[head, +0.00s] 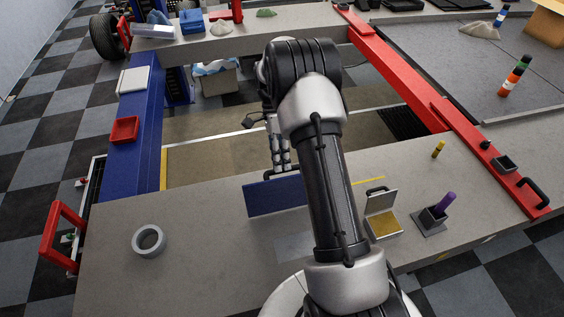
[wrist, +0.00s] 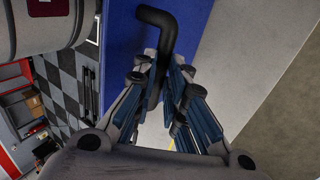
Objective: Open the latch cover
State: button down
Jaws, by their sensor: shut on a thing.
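A blue panel (head: 272,198), which I take for the latch cover, stands steeply tilted at the back of the near bench top. My arm hides its right part. In the wrist view the blue panel (wrist: 125,50) carries a bent black handle (wrist: 165,25). My gripper (wrist: 167,75) is shut on this handle. In the head view my gripper (head: 281,160) is behind and above the panel, partly hidden by my arm. A lighter flat patch (head: 293,247) lies on the bench in front of the panel. I cannot see a latch.
A small open box with a raised handled lid (head: 382,203) and a holder with a purple peg (head: 436,215) stand right of my arm. A grey tape roll (head: 149,241) lies at left. A red beam (head: 400,75) runs along the right. The bench front left is clear.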

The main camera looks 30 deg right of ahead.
jog(key=shift+s+f, duration=0.2)
jog(key=shift+f, duration=0.95)
jog(key=c, duration=2)
grip_release()
jog(key=shift+o, duration=1.4)
jog(key=shift+w+d+f, duration=0.1)
jog(key=shift+w+d, duration=0.05)
jog(key=shift+w, duration=0.5)
jog(key=shift+o, duration=0.8)
jog(key=shift+s+r, duration=0.3)
jog(key=v, duration=1.2)
jog(key=shift+w, duration=0.2)
jog(key=shift+f, duration=0.1)
